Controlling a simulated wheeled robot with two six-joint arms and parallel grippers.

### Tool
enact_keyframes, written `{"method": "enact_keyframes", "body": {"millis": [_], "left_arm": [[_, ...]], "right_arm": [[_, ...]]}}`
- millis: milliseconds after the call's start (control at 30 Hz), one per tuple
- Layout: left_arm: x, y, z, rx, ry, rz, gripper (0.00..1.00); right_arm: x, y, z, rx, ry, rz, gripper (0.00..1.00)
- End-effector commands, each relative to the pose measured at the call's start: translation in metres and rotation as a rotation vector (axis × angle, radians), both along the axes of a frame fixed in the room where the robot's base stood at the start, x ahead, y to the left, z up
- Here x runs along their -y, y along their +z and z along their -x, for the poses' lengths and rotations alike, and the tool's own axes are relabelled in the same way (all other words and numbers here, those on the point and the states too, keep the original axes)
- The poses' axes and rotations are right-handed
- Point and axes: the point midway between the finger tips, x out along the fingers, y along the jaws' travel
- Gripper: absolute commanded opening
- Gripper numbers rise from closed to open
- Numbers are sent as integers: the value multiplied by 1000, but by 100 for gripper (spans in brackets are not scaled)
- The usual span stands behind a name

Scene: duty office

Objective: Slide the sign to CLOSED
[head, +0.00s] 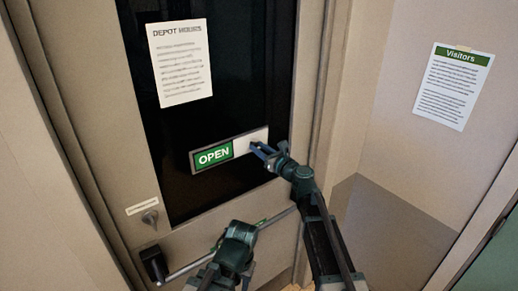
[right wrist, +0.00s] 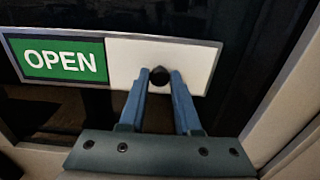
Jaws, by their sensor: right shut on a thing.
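The sign (head: 196,158) is a long framed plate on the dark glass of the door. Its left part shows a green panel reading OPEN (right wrist: 64,60). Its right part is a plain white cover (right wrist: 195,62) with a small dark round knob (right wrist: 159,77). My right gripper (head: 258,149) reaches the white cover from the lower right. In the right wrist view its blue fingers (right wrist: 160,74) are shut on the knob, one on each side. The word CLOSED does not show. My left gripper's fingers do not show.
A printed notice headed DEPOT (head: 180,65) hangs on the glass above the sign. A door handle (head: 154,262) and a lock (head: 150,217) are at the lower left. A Visitors sheet (head: 453,88) is on the right wall. The door frame stands close to the sign's right end.

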Motion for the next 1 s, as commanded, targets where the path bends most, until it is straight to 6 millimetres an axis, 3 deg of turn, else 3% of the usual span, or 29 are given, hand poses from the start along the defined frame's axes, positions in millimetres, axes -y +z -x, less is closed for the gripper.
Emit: {"method": "enact_keyframes", "body": {"millis": [467,1000], "left_arm": [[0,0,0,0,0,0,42],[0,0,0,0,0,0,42]], "right_arm": [[-5,0,4,0,1,0,0],[-98,0,74,1,4,1,0]]}}
